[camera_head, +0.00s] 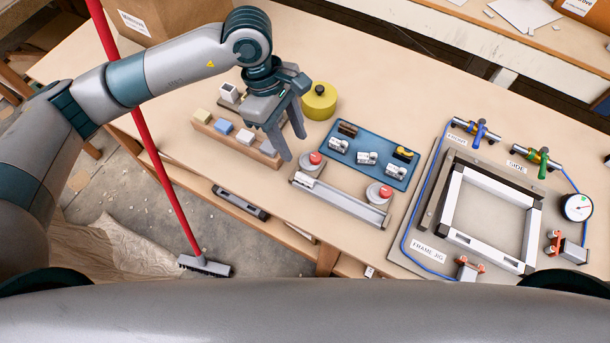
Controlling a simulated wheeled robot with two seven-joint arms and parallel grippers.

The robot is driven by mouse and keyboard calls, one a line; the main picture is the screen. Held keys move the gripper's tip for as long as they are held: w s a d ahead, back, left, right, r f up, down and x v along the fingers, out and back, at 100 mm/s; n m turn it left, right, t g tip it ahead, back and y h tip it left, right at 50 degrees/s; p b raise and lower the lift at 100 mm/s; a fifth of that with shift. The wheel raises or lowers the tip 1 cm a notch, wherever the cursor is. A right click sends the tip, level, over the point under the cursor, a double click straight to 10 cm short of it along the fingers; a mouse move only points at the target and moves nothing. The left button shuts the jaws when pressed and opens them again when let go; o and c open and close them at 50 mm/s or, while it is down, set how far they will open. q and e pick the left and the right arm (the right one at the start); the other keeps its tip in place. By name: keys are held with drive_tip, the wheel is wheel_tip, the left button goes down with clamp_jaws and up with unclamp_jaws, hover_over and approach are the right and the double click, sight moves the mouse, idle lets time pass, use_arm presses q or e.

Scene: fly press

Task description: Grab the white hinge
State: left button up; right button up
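Several small white-and-metal pieces that look like hinges lie on a blue tray (372,143). One white hinge (338,145) is at the tray's left, another (367,157) is in the middle, and a third (395,172) is near the lower right. A brown piece (347,129) and a yellow-and-black piece (403,153) lie on the same tray. My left gripper (293,147) points down, left of the tray, with its two fingers apart and nothing seen between them. It is apart from the hinges. My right gripper is not in view.
A wooden rack (236,139) with coloured blocks stands beside and partly behind my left gripper. A yellow round container (319,101) is behind it. A metal rail (340,199) with red-topped parts lies in front of the tray. A frame jig (490,210) fills the right side.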

use_arm(q)
drive_tip(key=p, duration=0.2)
hover_over(305, 177)
drive_tip(key=w+a, duration=0.1)
drive_tip(key=f, duration=0.6)
drive_tip(key=shift+a+f, duration=0.1)
drive_tip(key=shift+a, duration=0.1)
drive_tip(key=shift+d+f, duration=0.1)
drive_tip(key=shift+f, duration=0.3)
drive_tip(key=shift+p+x, duration=0.85)
drive_tip(key=shift+p, duration=0.3)
drive_tip(key=shift+s+f+p, duration=0.25)
drive_tip(key=shift+f+p, duration=0.25)
drive_tip(key=shift+f, duration=0.55)
drive_tip(key=shift+d+f, duration=0.15)
drive_tip(key=shift+f, duration=0.55)
